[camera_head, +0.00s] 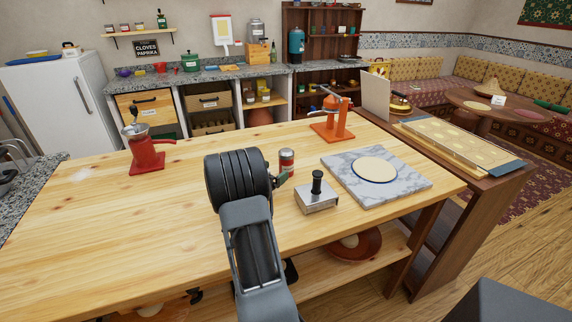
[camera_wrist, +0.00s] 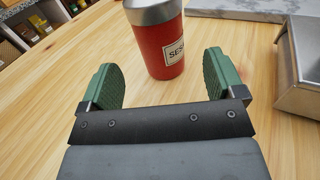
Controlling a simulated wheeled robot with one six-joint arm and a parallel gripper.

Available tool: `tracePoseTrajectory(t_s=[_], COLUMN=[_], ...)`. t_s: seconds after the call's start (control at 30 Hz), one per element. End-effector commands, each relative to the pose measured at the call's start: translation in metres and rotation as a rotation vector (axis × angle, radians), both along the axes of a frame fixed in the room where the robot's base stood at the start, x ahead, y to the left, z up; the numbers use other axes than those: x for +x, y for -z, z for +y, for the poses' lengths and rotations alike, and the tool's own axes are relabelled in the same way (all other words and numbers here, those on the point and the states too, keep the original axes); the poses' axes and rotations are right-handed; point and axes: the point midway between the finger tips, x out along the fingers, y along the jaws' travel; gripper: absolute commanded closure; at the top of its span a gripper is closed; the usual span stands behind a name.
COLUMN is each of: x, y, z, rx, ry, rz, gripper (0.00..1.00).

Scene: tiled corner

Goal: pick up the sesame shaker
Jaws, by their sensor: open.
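The sesame shaker (camera_wrist: 158,45) is a red cylinder with a silver top and a white label that partly reads "SES". It stands upright on the wooden table. In the head view the shaker (camera_head: 286,161) is just right of my dark wrist. My gripper (camera_wrist: 169,75) is open, with its two green fingers apart. In the wrist view the shaker is ahead of the fingers, roughly centred between them, and nothing is held. In the head view my gripper (camera_head: 281,178) is mostly hidden behind my wrist; only a bit of green shows beside the shaker.
A metal box with a black knob (camera_head: 317,193) stands close to the right of the shaker. A marble board (camera_head: 408,190) with a dough round lies further right. An orange press (camera_head: 332,120) and a red grinder (camera_head: 143,150) stand further back.

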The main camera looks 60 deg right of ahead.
Motion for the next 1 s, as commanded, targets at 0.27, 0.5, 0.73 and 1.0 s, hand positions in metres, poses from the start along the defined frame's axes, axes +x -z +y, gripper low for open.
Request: tracePoseTrajectory(t_s=[0.27, 0.5, 0.73, 1.0], x=[-0.004, -0.009, -0.011, -0.011], y=[0.000, -0.001, 0.000, 0.000], z=[-0.022, -0.055, -0.066, -0.065], rx=[0.001, 0.001, 0.001, 0.001], ry=[0.003, 0.002, 0.000, 0.000], rz=[0.001, 0.000, 0.001, 0.001], gripper=[0.12, 0.12, 0.12, 0.21])
